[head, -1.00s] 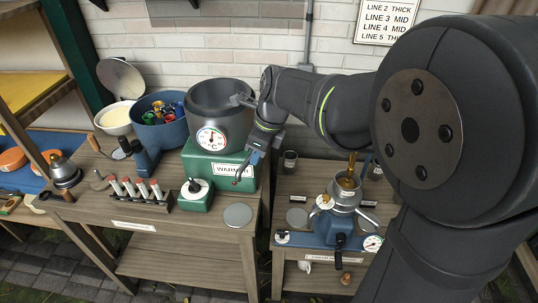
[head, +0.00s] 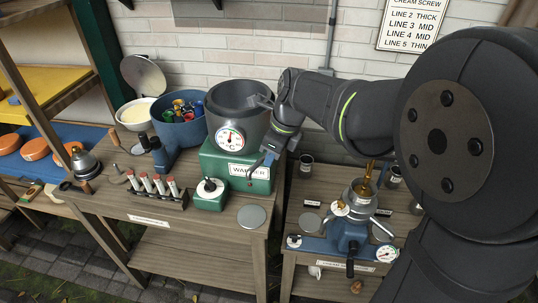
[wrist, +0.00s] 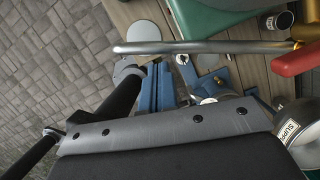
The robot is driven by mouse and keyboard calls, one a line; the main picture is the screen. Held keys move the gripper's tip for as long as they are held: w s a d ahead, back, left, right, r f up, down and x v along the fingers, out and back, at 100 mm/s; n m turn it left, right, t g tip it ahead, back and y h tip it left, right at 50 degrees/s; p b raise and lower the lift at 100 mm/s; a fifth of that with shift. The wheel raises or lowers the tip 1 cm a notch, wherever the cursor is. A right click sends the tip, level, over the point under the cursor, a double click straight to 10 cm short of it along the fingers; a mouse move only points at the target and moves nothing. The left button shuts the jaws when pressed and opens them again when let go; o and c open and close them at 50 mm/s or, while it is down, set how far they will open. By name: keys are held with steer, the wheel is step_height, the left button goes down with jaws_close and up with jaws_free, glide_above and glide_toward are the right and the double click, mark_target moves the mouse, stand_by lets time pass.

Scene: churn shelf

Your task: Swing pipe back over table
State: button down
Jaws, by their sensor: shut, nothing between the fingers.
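In the wrist view, a silver pipe (wrist: 200,47) runs level across the upper part, from a rounded free end at left to a brass fitting (wrist: 304,34) at right. A red lever (wrist: 296,61) sits just below that fitting. My gripper (head: 268,161) is shut and empty, pointing down at the right front side of the green warmer (head: 238,166). I cannot tell whether my gripper touches the pipe, and the pipe is hard to make out in the head view.
A blue separator with a metal bowl (head: 361,196) stands on the right table. A grey disc (head: 251,217) lies at the left table's front right corner. A rack of red-capped vials (head: 157,186) and a blue tub (head: 181,128) stand farther left. A gap separates the tables.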

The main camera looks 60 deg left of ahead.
steer(key=w+d+r, duration=0.2)
steer(key=d+r, duration=0.3)
steer(key=r, duration=0.5)
steer(key=shift+d+r, duration=0.2)
steer(key=shift+d, duration=0.1)
steer(key=shift+f, duration=0.1)
steer(key=s+a+f, duration=0.2)
steer(key=a+f, duration=0.4)
steer(key=f, duration=0.4)
steer(key=shift+a+f, duration=0.2)
steer(key=shift+s, duration=0.1)
